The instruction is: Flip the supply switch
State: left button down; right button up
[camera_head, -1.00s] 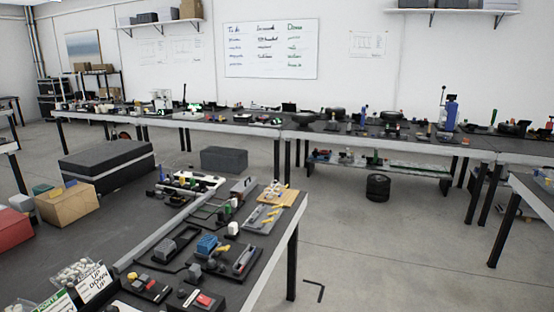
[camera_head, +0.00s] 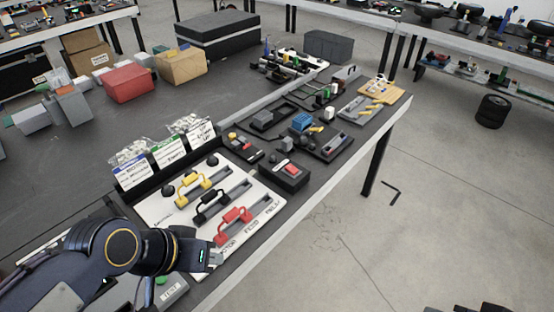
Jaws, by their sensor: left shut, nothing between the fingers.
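A white panel (camera_head: 150,208) lies on the near table with three handled levers: yellow (camera_head: 193,184), black (camera_head: 212,206) and red (camera_head: 234,221). Lettering runs along its front edge, too small to read surely. Beside it, a dark box (camera_head: 284,177) carries a red rocker switch (camera_head: 291,169). I cannot tell from the labels which of these is the supply switch. My left gripper (camera_head: 214,258) is shut and empty, at the panel's near edge, below the red lever in the picture. My left arm hides the panel's near left part. My right gripper is not in view.
Three label cards stand behind the panel, one of them blue-topped (camera_head: 131,173). Small modules, one with a blue block (camera_head: 301,121), extend along the table to the right. Red (camera_head: 128,83) and tan boxes (camera_head: 181,65) stand behind. A green button (camera_head: 160,281) is near my arm.

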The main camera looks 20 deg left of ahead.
aim_at(292, 170)
jog(key=i+l+u, duration=0.25)
jog(key=u, duration=0.2)
jog(key=i+l+u, duration=0.15)
jog(key=l+u, duration=0.3)
jog(key=i+l, duration=0.1)
jog(key=l, duration=0.3)
jog(key=i+l+u, duration=0.1)
jog(key=l, duration=0.3)
jog(key=i+l, duration=0.1)
jog(key=l, duration=0.3)
jog(key=i+l+u, duration=0.1)
jog(key=l, duration=0.3)
